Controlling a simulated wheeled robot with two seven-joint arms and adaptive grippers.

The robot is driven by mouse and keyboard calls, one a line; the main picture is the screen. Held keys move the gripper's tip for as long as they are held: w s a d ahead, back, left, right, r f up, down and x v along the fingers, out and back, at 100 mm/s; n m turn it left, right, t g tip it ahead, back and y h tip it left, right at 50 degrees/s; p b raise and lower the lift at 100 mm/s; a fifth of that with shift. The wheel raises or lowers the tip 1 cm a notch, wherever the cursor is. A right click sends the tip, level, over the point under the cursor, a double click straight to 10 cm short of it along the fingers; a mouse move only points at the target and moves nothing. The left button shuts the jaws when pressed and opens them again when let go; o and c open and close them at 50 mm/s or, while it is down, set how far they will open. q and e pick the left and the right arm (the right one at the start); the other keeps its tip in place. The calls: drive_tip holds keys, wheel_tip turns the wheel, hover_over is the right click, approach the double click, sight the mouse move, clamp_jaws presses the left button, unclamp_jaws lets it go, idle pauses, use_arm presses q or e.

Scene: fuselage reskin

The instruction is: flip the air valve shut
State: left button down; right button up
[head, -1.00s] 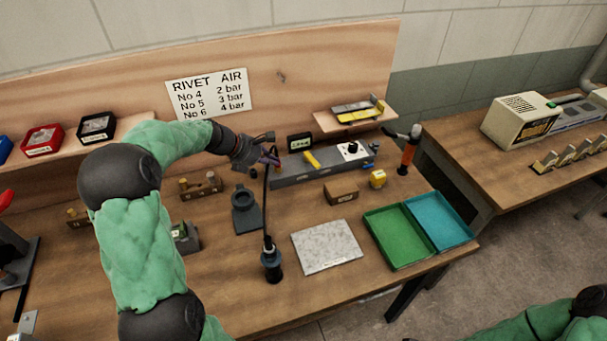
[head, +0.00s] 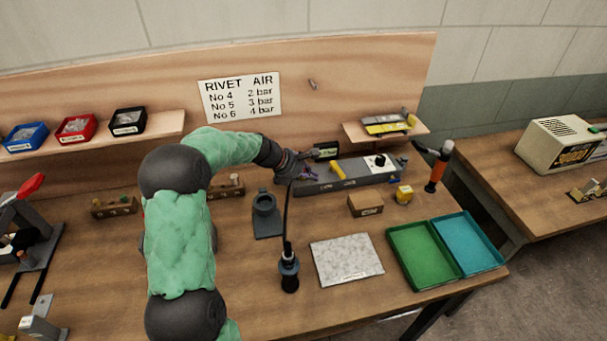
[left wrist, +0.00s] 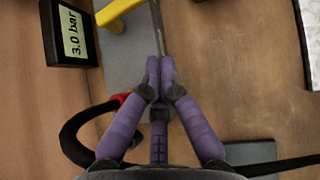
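The air valve's yellow lever (head: 337,170) sits on a grey manifold bar (head: 362,175) at the back of the bench. The lever lies slanted across the bar. In the left wrist view the lever (left wrist: 118,12) is at the top, ahead and left of the fingertips. My left gripper (head: 308,173) is at the left end of the bar, apart from the lever. Its purple fingers (left wrist: 160,68) are together with nothing seen between them. A gauge (left wrist: 72,35) beside the bar reads 3.0 bar. My right gripper is not in view.
A black hose rises from a dark tool (head: 288,270) past my left gripper. A wooden block (head: 365,204), a yellow item (head: 404,194) and an orange-handled tool (head: 439,165) stand near the bar. A light slab (head: 346,259) and a green tray (head: 424,254) lie in front.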

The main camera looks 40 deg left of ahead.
sight(337, 172)
use_arm(q)
drive_tip(key=b+x, duration=0.1)
drive_tip(key=x, duration=0.2)
drive_tip(key=shift+w+d+f, duration=0.1)
drive_tip(key=shift+d+f, duration=0.05)
drive_tip(key=shift+f, duration=0.1)
drive_tip(key=shift+w+d+r, duration=0.1)
drive_tip(key=shift+w+d, duration=0.2)
drive_tip(key=shift+w, duration=0.2)
drive_tip(key=shift+w+d, duration=0.3)
drive_tip(key=shift+w, duration=0.25)
drive_tip(key=shift+w+d, duration=0.35)
drive_tip(key=shift+w, duration=0.3)
drive_tip(key=shift+r, duration=0.1)
